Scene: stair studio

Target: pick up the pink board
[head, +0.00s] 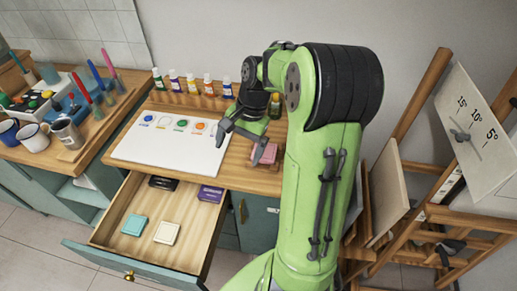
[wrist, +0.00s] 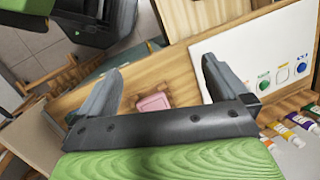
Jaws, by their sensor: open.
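The pink board (head: 264,153) is a small pink block lying on the wooden desk top, right of the white paint sheet and near the desk's front edge. My arm and gripper cover part of it in the head view. In the wrist view the pink board (wrist: 153,103) shows between my two fingers, beyond them and apart from them. My gripper (head: 236,128) is open and empty above the desk, just left of the board in the head view. Its spread fingers also show in the wrist view (wrist: 158,85).
A drawer (head: 150,224) stands open below the desk, holding several small boxes. The white sheet (head: 170,140) with paint spots lies left of the board. Paint bottles (head: 191,84) line the back. Leaning panels and an easel (head: 420,150) stand at the right.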

